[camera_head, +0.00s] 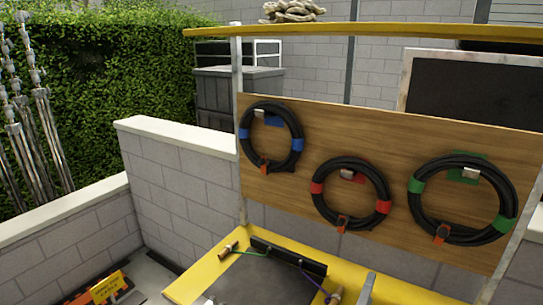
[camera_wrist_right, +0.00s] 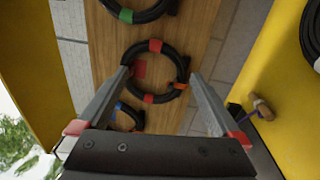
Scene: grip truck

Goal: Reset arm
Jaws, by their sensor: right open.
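My right gripper (camera_wrist_right: 160,76) is open in the right wrist view, with its two grey fingers spread apart and nothing between them. Beyond the fingers is the black cable coil with red bands (camera_wrist_right: 152,99), hanging on the wooden board. It is also the middle coil in the head view (camera_head: 318,199). The coil with blue bands (camera_head: 243,133) hangs to its left and the coil with green bands (camera_head: 415,208) to its right. In the wrist view the blue-banded coil is partly hidden by the gripper. My left gripper is not in view.
The wooden board (camera_head: 300,120) hangs between metal posts under a yellow top edge (camera_head: 350,30). Below it is a yellow work surface (camera_head: 205,275) with a dark panel and small wooden-handled items. A low block wall (camera_head: 185,180) stands behind at the left.

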